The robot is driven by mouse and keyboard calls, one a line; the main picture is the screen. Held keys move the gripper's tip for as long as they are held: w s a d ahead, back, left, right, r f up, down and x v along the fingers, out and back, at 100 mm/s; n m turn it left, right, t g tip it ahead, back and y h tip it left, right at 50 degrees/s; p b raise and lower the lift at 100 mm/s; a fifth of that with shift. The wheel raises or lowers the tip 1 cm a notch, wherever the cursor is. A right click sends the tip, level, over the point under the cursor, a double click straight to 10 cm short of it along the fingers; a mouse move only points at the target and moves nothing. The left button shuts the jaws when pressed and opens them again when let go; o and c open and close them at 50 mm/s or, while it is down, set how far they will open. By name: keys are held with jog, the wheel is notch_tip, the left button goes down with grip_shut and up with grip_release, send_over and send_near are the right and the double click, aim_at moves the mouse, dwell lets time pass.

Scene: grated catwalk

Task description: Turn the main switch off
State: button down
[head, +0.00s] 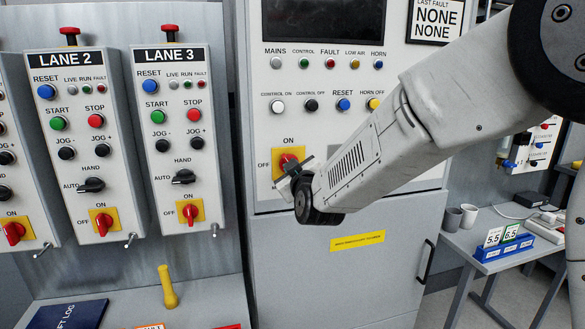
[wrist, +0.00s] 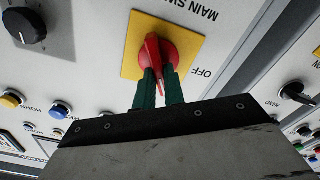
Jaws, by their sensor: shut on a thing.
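The main switch is a red rotary knob (head: 287,160) on a yellow plate on the grey main cabinet, with ON above it and OFF to its left in the head view. The wrist view shows it upside down, with the red knob (wrist: 158,47) and the OFF mark to its right. My gripper (wrist: 160,86) has its two dark green fingers on either side of the knob's handle, shut on it. The handle points roughly toward the ON side. In the head view my gripper (head: 293,170) hides the knob's lower right part.
Lane 2 (head: 82,75) and Lane 3 (head: 170,80) panels stand to the left, each with its own red-and-yellow switch. Buttons and lamps sit above the main switch. A yellow handle (head: 167,287) stands below left. A grey table (head: 478,245) with cups is at right.

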jog(key=n, duration=1.1)
jog(key=shift+s+a+f, duration=0.1)
jog(key=shift+a+f, duration=0.1)
jog(key=shift+f, duration=0.2)
jog(key=shift+n, duration=0.4)
jog(key=c, duration=1.5)
grip_release()
jog(key=v, duration=0.7)
jog(key=shift+s+d+r, duration=0.1)
jog(key=shift+s+d, duration=0.05)
jog(key=shift+s, duration=0.25)
